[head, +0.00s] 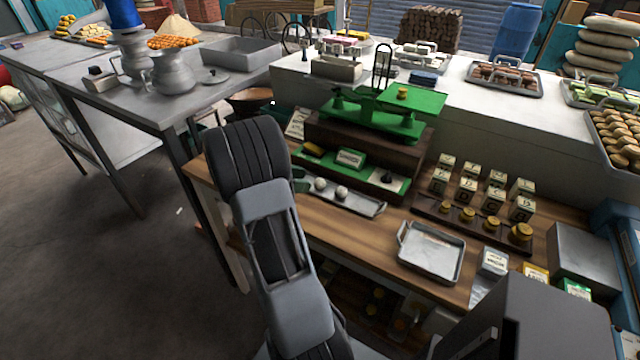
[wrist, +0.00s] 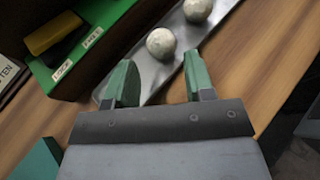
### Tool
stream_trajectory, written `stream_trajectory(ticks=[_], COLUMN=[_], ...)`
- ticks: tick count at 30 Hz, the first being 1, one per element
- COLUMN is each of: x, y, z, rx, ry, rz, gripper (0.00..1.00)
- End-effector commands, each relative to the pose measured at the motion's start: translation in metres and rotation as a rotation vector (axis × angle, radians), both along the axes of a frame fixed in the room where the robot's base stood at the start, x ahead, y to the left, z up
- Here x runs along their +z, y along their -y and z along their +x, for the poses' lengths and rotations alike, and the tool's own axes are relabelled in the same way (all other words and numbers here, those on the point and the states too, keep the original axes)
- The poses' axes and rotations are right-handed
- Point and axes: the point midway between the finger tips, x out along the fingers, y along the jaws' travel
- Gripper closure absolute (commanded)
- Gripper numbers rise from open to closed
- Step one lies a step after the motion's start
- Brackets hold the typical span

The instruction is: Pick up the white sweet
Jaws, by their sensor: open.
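Two round white sweets rest on a long narrow metal tray (head: 367,207) on the wooden counter. The left sweet (head: 320,184) is the nearer one to my gripper, and the right sweet (head: 342,192) lies beside it. In the wrist view, the nearer sweet (wrist: 161,43) shows just beyond and between my green fingertips, and the other sweet (wrist: 198,10) is farther off at the top edge. My gripper (wrist: 158,84) is open and empty, with its fingers over the near end of the tray. In the head view my arm hides most of the gripper.
A green balance scale (head: 390,115) on a dark wooden stand rises behind the tray. A square metal tray (head: 430,252) and several labelled weight blocks stand to the right. A green box with a yellow bar (wrist: 55,34) lies left of the fingers. Bare wooden counter (wrist: 262,50) shows at right.

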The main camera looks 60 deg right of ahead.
Motion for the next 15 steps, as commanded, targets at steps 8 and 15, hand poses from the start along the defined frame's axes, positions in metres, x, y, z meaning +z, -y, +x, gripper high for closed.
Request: stream_trajectory(ticks=[8, 15], x=[-0.010, -0.017], y=[0.023, 0.034], z=[-0.024, -0.034], rx=[-0.004, 0.000], ry=[-0.002, 0.001], rz=[0.002, 0.001], gripper=[0.51, 0.51])
